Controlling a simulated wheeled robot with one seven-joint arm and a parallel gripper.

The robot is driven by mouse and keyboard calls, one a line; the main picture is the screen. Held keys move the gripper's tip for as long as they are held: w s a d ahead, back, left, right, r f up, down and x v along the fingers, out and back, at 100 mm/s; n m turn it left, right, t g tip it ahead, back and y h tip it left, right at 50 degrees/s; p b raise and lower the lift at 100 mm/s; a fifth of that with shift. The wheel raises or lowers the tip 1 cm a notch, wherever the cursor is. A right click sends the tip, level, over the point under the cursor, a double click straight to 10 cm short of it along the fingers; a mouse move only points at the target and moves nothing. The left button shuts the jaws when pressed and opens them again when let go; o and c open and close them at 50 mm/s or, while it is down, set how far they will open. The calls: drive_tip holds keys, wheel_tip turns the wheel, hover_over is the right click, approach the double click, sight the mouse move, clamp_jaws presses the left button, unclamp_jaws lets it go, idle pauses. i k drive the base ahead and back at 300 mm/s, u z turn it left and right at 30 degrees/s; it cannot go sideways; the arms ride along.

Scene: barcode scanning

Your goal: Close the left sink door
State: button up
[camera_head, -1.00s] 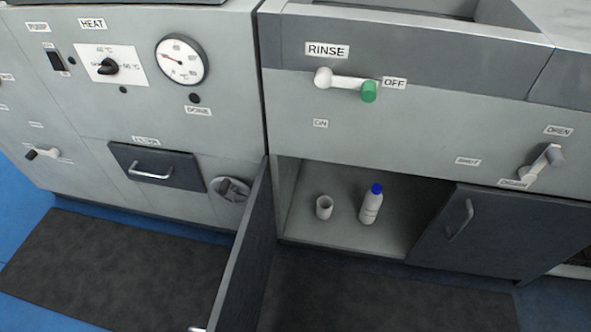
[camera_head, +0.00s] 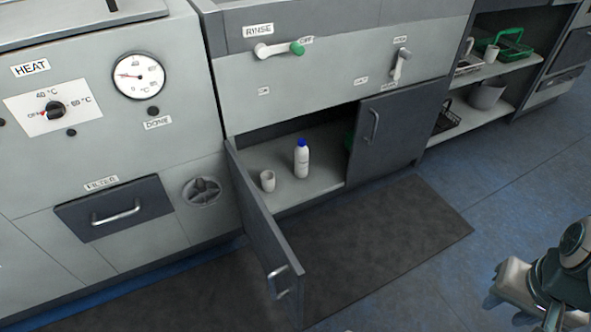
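The left sink door (camera_head: 264,232) stands wide open. It swings out from the left side of the sink cabinet, with its metal handle (camera_head: 279,282) near the free edge. The right sink door (camera_head: 397,131) is shut. My arm shows at the lower right, well to the right of the open door and apart from it.
Inside the cabinet stand a white bottle with a blue cap (camera_head: 301,158) and a small white cup (camera_head: 267,180). A dark mat (camera_head: 385,240) lies before the sink. Open shelves (camera_head: 482,72) stand at the right. The blue floor between mat and arm is clear.

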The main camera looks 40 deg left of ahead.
sight(286, 276)
drive_tip(key=u, duration=2.1)
drive_tip(key=k, duration=0.35)
drive_tip(key=u, duration=0.5)
drive_tip(key=i, duration=0.3)
